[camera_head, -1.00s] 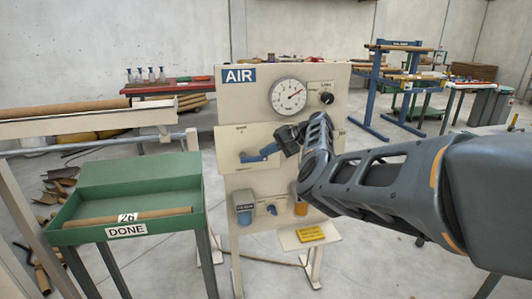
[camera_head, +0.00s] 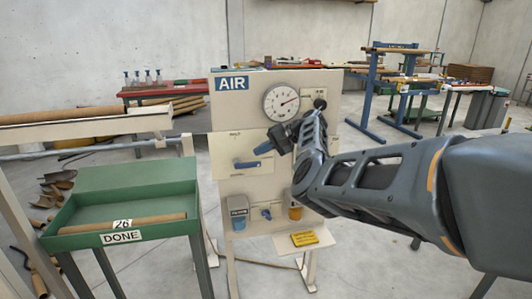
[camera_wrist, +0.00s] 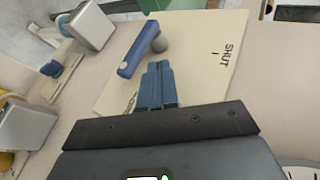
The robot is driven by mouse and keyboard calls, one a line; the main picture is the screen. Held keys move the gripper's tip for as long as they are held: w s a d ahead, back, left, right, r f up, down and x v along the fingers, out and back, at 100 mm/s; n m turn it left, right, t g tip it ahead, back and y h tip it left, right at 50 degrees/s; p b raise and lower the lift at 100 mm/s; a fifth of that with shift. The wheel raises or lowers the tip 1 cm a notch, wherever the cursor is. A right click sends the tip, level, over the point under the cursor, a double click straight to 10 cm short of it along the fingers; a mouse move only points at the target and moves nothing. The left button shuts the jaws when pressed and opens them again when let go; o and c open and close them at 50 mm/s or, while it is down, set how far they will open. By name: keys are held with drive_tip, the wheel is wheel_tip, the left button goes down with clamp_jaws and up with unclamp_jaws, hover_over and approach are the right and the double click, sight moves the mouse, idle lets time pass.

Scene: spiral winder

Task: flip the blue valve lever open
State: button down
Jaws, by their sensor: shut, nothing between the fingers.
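The blue valve lever (camera_head: 248,165) is on the cream AIR panel. It points right from its grey hub, roughly level. In the wrist view the blue lever (camera_wrist: 134,58) runs down and left from its hub, on a cream plate (camera_wrist: 200,55) marked SHUT. My gripper (camera_head: 260,149) is just above the lever's outer end in the head view. In the wrist view my gripper (camera_wrist: 158,66) has its blue fingers shut together and empty, beside the lever. A narrow gap seems to lie between fingertips and lever, though contact is hard to rule out.
The panel has a round gauge (camera_head: 281,102) and black knob (camera_head: 320,104) above, and a filter bowl (camera_head: 238,212), small blue knob (camera_head: 266,213) and yellow block (camera_head: 304,239) below. A green DONE tray (camera_head: 125,192) stands left.

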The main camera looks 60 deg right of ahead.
drive_tip(key=b+v, duration=0.1)
drive_tip(key=v, duration=0.9)
drive_tip(key=shift+r, duration=0.25)
drive_tip(key=shift+s+f, duration=0.1)
